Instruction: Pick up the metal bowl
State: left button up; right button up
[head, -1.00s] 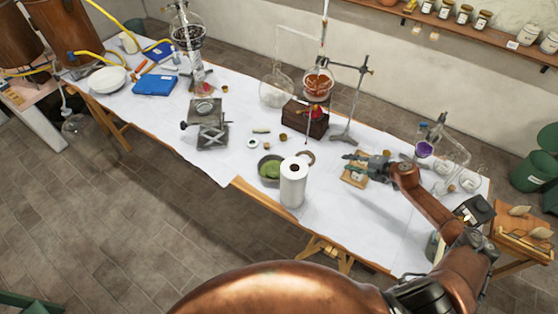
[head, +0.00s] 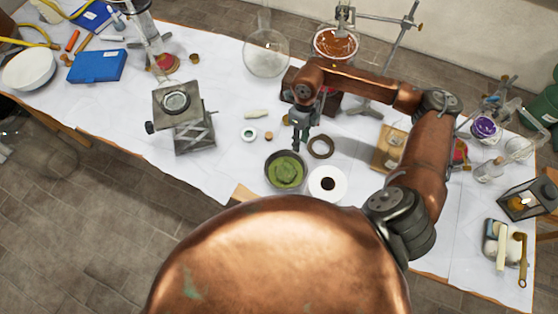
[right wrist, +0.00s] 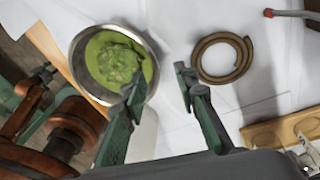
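The metal bowl (head: 269,163) stands upright on the white-covered table, close to its front edge, with green contents inside. It also shows at the upper left of the right wrist view (right wrist: 77,70). My right gripper (head: 300,143) points down just behind and slightly right of the bowl. In the right wrist view its two fingers (right wrist: 158,84) are apart with nothing between them. The left finger overlaps the bowl's right rim in that picture; I cannot tell whether it touches.
A paper roll (head: 316,183) stands upright just right of the bowl. A brown ring (head: 321,146) lies behind it. A lab jack (head: 184,112) is to the left. A wooden block (head: 385,158) lies at the right, and glassware on stands is at the back.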

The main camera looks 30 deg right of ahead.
aim_at(297, 155)
jog(key=f, duration=0.2)
jog(key=s+a+f, duration=0.1)
jog(key=f, duration=0.3)
jog(key=shift+s+a+f, duration=0.2)
jog(key=shift+a, duration=0.05)
jog(key=shift+f, duration=0.2)
jog(key=c, duration=0.5)
grip_shut()
pick_arm(q)
jog(key=shift+s+a+r, duration=0.1)
jog(key=shift+s, duration=0.55)
jog(key=shift+w, duration=0.15)
